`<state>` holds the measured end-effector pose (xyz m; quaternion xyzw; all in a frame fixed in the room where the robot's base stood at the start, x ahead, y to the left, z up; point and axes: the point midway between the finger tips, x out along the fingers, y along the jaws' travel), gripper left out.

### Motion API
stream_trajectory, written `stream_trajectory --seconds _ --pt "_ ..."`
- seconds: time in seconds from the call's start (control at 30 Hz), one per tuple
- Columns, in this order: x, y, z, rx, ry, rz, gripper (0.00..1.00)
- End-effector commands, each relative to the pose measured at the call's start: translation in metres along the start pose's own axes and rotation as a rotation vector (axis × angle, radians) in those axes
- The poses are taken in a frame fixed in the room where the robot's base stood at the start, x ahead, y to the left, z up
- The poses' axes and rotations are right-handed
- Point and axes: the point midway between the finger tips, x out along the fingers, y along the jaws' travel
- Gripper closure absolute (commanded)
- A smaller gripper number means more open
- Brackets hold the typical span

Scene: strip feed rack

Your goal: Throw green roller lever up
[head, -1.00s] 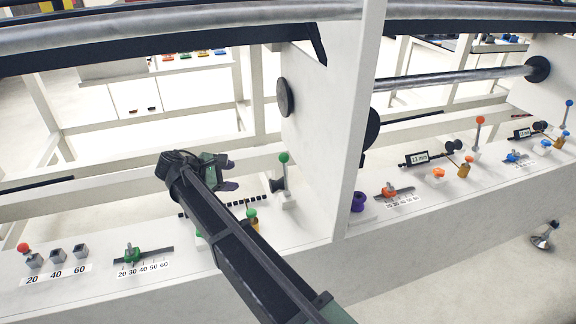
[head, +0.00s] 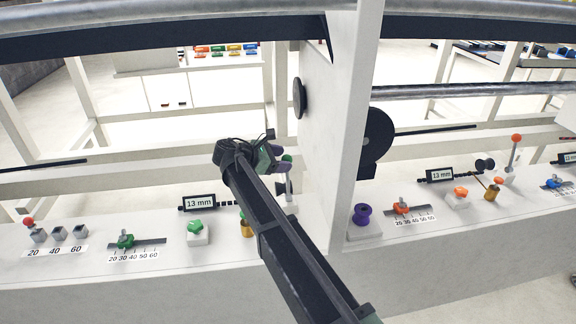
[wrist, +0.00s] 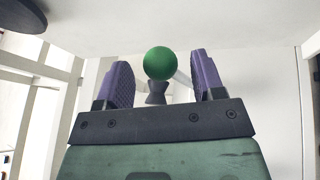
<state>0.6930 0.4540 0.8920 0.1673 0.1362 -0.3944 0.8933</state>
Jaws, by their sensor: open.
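The green roller lever's ball (wrist: 160,63) shows in the wrist view between the two purple-padded fingers of my gripper (wrist: 161,75). A gap shows on each side of the ball, and the fingers are apart. A dark waisted piece sits just below the ball in that view. In the head view my gripper (head: 284,161) is over the panel, left of the white upright, and it hides most of the lever.
The white upright (head: 328,130) stands close right of my gripper. A green knob (head: 195,226), a 13 mm display (head: 198,203) and a green slider (head: 126,241) are to the left. An orange-topped lever (head: 514,145) and a purple knob (head: 361,213) are beyond the upright.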

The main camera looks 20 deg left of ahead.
Motion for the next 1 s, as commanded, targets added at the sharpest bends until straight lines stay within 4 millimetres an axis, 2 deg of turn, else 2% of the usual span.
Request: stream_trajectory --seconds 0.03,0.13,0.43,0.83,1.0 --pt "0.011 -0.001 -0.003 0.001 0.0 -0.001 0.38" --pt "0.021 0.0 -0.002 0.0 0.0 0.0 0.38" --pt "0.025 0.0 0.0 0.0 0.0 0.0 0.39" --pt "0.025 0.0 0.0 0.0 0.001 0.0 1.0" --pt "0.026 -0.001 0.001 0.004 -0.001 0.0 1.0"
